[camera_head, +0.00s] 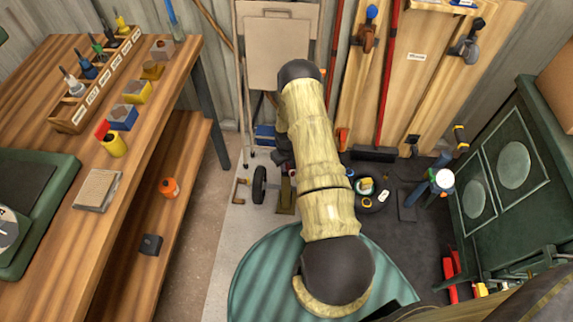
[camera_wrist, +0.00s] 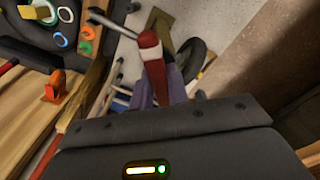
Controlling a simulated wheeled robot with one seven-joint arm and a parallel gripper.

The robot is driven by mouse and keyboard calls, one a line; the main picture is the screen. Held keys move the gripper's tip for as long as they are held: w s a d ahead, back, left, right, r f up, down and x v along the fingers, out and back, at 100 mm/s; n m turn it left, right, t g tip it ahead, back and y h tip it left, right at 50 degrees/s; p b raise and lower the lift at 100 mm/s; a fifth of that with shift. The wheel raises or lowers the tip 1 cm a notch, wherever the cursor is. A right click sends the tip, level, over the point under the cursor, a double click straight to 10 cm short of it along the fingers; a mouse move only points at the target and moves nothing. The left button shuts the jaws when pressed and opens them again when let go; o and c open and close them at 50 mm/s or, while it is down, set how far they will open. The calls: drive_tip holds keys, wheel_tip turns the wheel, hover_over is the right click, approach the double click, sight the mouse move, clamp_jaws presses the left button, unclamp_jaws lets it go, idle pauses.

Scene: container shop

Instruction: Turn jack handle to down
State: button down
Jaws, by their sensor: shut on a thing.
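My gripper (camera_wrist: 156,80) shows in the wrist view with its purple fingers on either side of a red jack handle (camera_wrist: 151,52) with a white band. It is shut on this handle, which points up in the picture. A thin silver rod (camera_wrist: 115,24) shows beside the handle's top; I cannot tell whether they join. An olive part (camera_wrist: 160,27), likely of the jack, lies behind the handle. In the head view an olive part (camera_head: 286,197) shows low beside my arm. My arm hides the gripper and the handle there.
A black wheel (camera_head: 259,183) stands next to the olive part and also shows in the wrist view (camera_wrist: 191,60). A wooden workbench (camera_head: 160,75) is at left, a green cabinet (camera_head: 510,165) at right. A green ribbed round top (camera_head: 262,280) is in front. Boards lean on the wall.

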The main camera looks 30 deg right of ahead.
drive_tip(key=n, duration=0.4)
drive_tip(key=shift+s+n, duration=0.1)
drive_tip(key=shift+n, duration=0.2)
drive_tip(key=n, duration=0.5)
idle(0.4)
drive_tip(key=c, duration=1.4)
unclamp_jaws()
drive_tip(key=shift+o, duration=0.2)
wheel_tip(320, 180, up, 17)
drive_tip(key=p, duration=0.3)
drive_tip(key=shift+r, duration=0.2)
